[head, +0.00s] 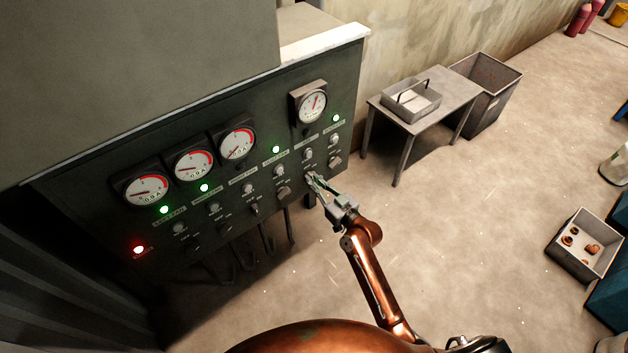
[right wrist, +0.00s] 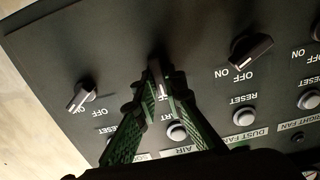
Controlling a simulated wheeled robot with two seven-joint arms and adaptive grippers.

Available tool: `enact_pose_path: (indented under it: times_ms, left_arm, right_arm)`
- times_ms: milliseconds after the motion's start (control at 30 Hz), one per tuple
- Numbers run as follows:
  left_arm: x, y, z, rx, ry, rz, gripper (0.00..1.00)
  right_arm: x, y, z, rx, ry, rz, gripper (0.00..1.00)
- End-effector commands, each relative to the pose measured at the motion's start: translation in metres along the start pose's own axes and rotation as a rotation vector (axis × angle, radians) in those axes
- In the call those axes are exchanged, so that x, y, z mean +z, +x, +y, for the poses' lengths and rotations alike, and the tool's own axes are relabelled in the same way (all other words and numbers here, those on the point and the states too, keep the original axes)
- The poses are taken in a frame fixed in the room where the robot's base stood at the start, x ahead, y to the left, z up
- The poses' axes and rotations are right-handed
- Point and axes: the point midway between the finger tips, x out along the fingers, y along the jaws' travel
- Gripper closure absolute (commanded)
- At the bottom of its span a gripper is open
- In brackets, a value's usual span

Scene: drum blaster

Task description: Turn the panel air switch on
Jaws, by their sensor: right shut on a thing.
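The dark control panel (head: 225,150) stands at the left in the head view, with a row of switches along its lower part. My right gripper (head: 312,180) reaches the panel under the rightmost gauge. In the right wrist view my right gripper (right wrist: 157,78) has its two green-padded fingers closed around a dark switch knob (right wrist: 157,50), the air switch, in line with the label reading AIR. The fingers cover much of the knob and its ON and OFF marks, so I cannot tell which way it points. My left gripper is not in view.
The dust fan knob (right wrist: 252,50) and another knob (right wrist: 81,96) flank the air switch closely. Green lamps and a red lamp (head: 138,250) are lit. A small table (head: 447,107) with a tray, a bin (head: 492,78) and a box (head: 567,260) stand right; floor between is clear.

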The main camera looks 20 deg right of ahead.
Motion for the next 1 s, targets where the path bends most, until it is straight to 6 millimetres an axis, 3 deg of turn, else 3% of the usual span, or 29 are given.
enact_pose_path:
  times_ms: [267,1000]
  left_arm:
    - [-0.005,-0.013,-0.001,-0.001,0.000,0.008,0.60]
    - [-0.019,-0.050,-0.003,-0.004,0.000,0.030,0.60]
  right_arm:
    - [-0.003,0.000,0.001,0.001,0.126,0.000,1.00]
    - [-0.001,0.000,0.004,0.001,0.788,0.001,1.00]
